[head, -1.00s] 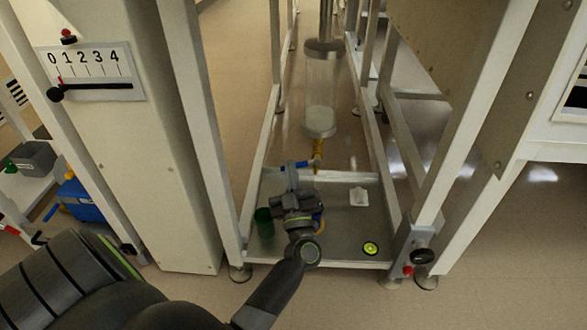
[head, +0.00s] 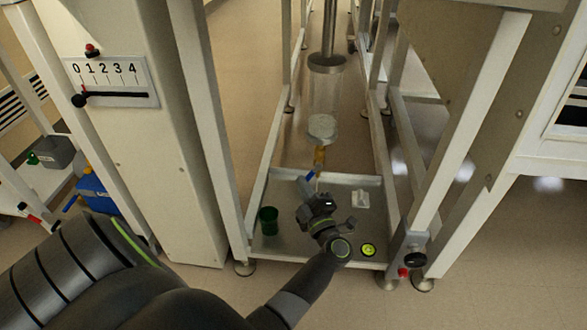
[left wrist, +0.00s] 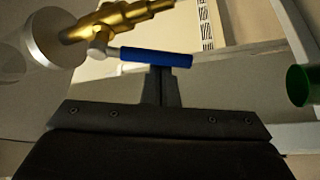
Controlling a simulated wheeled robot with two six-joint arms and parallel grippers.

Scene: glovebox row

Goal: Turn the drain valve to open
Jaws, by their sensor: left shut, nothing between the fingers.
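The drain valve is a brass fitting (head: 319,157) under a clear cylinder (head: 325,95), with a blue lever handle (head: 311,175). The lever slants down and left from the brass body, toward the front. In the left wrist view the brass body (left wrist: 117,18) is at the top, and the blue handle (left wrist: 155,57) lies across the middle. My left gripper (head: 305,184) is shut and empty, its fingertips at the handle. In the wrist view the closed fingers (left wrist: 161,80) end right at the handle's near side; they seem to touch it. My right gripper is out of view.
A grey tray (head: 285,245) lies below the valve, holding a green cup (head: 268,220), a white piece (head: 360,199) and a yellow-green disc (head: 368,250). White frame posts (head: 217,130) stand on both sides. A panel marked 0 to 4 (head: 110,82) is at left.

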